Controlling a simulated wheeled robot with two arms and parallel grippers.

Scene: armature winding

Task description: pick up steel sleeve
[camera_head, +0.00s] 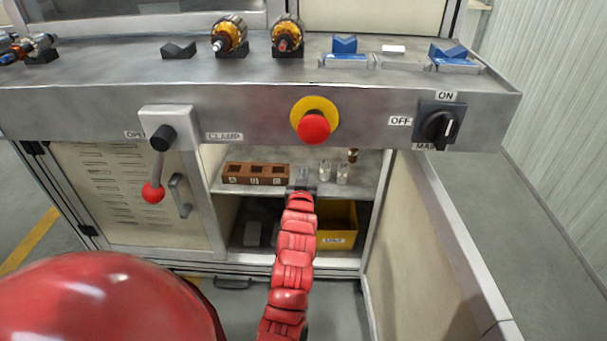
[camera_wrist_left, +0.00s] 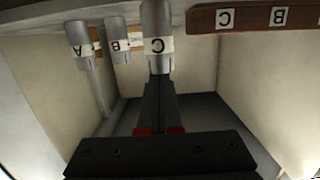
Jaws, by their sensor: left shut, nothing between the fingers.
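Steel sleeves stand in a row on the cabinet's upper shelf. In the left wrist view, which looks inverted, they carry labels A (camera_wrist_left: 80,45), B (camera_wrist_left: 118,45) and C (camera_wrist_left: 157,22). Two show in the head view, one (camera_head: 325,170) beside another (camera_head: 342,174); a third grey shape stands at my gripper. My left gripper (camera_head: 301,188) reaches into the cabinet at the shelf. In the wrist view its fingers (camera_wrist_left: 160,88) are shut and empty, with the tips right at the end of sleeve C. Whether they touch it I cannot tell. My right gripper is not in view.
A brown block (camera_head: 256,182) with square openings and letter labels lies on the shelf, left of my gripper. A yellow bin (camera_head: 337,222) stands below. The bench edge with its red button (camera_head: 313,127) overhangs the opening; an open door (camera_head: 430,215) stands at right.

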